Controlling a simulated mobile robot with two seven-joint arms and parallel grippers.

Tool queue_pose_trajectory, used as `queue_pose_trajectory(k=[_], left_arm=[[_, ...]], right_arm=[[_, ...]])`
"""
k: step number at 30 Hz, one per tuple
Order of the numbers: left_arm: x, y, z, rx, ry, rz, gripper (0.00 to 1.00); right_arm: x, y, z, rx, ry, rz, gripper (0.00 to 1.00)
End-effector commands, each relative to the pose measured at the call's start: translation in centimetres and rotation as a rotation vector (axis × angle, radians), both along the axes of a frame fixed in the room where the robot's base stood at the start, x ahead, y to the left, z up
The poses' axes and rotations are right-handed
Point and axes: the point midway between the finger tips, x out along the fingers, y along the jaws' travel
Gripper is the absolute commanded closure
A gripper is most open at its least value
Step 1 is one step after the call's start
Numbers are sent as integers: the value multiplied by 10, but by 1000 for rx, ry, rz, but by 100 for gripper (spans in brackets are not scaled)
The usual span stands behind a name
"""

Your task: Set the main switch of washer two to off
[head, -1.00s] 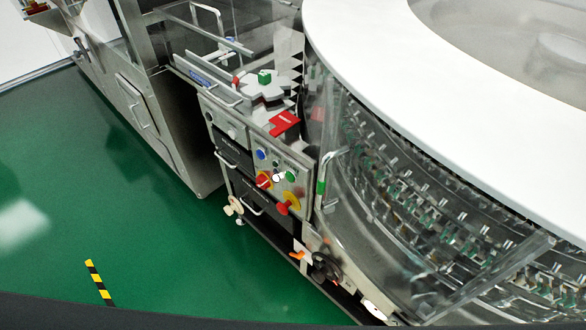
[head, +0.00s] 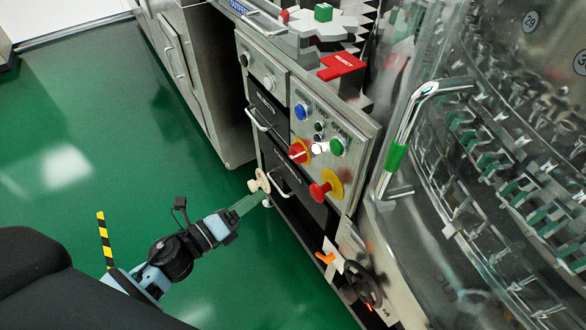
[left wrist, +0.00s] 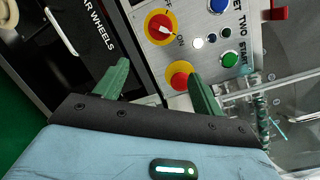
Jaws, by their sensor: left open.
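The main switch (head: 299,151) is a red rotary knob with a white bar, on the metal control panel (head: 350,150). In the left wrist view the red knob (left wrist: 158,27) sits on a yellow plate, its white bar pointing toward the "ON" label. A red mushroom button on yellow (head: 325,189) is below it; it also shows in the left wrist view (left wrist: 180,77). My left gripper (head: 248,203) is open and empty, left of and below the switch, apart from it. Its green fingers (left wrist: 158,82) point toward the panel, the right one overlapping the mushroom button's edge in view. My right gripper is out of view.
Blue (head: 300,112) and green (head: 337,147) buttons sit near the switch. A cream handwheel (head: 259,182) is close to my left gripper. The glass guard with a green-banded handle (head: 396,157) stands right.

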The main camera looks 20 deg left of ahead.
Motion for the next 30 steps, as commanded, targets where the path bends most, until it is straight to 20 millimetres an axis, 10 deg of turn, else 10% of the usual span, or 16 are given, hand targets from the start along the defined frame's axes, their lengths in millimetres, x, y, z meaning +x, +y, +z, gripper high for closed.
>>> queue_pose_trajectory(k=[12, 30], left_arm=[[85, 3, 8, 760, -493, -192, 31], [123, -23, 13, 792, -516, -195, 31]], right_arm=[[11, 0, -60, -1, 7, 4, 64], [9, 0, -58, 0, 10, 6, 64]])
